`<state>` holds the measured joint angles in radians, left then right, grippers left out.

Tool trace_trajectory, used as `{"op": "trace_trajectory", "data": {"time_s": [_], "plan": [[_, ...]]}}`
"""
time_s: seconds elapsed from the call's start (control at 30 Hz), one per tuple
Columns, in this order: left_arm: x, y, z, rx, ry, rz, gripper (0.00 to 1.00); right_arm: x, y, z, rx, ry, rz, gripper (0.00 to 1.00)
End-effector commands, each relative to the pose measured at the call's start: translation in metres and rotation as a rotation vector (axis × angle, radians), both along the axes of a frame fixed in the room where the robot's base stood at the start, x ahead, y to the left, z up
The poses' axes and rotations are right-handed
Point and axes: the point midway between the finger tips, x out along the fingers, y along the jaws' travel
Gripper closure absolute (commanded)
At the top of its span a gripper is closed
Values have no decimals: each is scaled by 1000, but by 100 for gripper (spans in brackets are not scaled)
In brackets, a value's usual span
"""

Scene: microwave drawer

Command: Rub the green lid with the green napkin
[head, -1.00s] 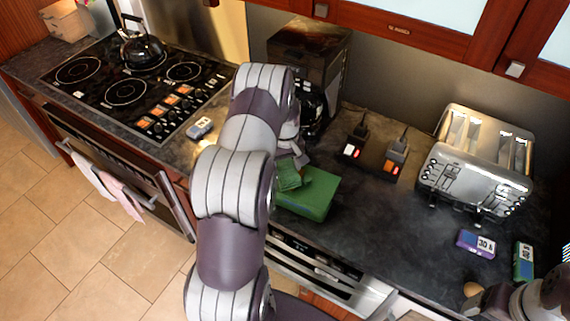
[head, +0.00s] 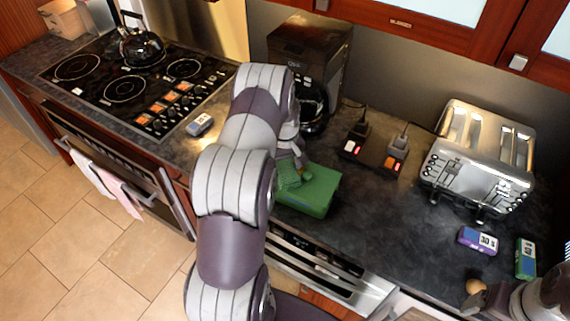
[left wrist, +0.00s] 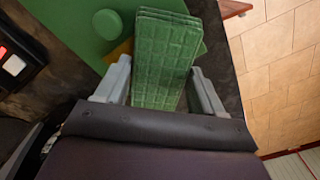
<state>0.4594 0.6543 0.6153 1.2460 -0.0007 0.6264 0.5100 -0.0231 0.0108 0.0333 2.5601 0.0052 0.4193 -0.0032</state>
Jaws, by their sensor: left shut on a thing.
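The green lid (head: 318,192) lies on the counter near its front edge, just right of my left arm. It also shows in the left wrist view (left wrist: 70,22), with a round green knob. The folded green napkin (left wrist: 165,60) is between the fingers of my left gripper (left wrist: 160,82), which is shut on it. In the head view the napkin (head: 290,177) is over the lid's left part and seems to touch it. My left arm hides most of that gripper there. My right gripper (head: 487,298) is partly in view at the bottom right; its jaw opening is unclear.
A coffee maker (head: 308,65) stands behind the lid. A black device with two plugs (head: 375,152) and a toaster (head: 480,160) are to the right. Purple (head: 478,240) and green (head: 525,258) small boxes lie near the right gripper, with a round brown thing (head: 475,286). The stove is left.

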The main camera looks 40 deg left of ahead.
Motion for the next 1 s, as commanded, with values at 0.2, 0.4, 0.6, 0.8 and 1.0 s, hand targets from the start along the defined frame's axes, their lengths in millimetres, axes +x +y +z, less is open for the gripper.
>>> {"op": "trace_trajectory", "data": {"time_s": [0.2, 0.4, 0.6, 0.8, 1.0], "plan": [[3, -15, 1, -1, 1, -3, 56, 0, 0, 2, 0, 0, 0, 19], [6, -37, 1, -1, 1, -2, 56, 0, 0, 4, 0, 0, 0, 19], [7, -38, -1, 0, 0, 0, 56, 0, 0, 2, 0, 0, 0, 19], [3, -19, -2, 0, 0, 2, 56, 0, 0, -1, 0, 0, 0, 19], [0, 0, -2, 0, 0, 1, 56, 0, 0, -4, 0, 0, 0, 19]]}}
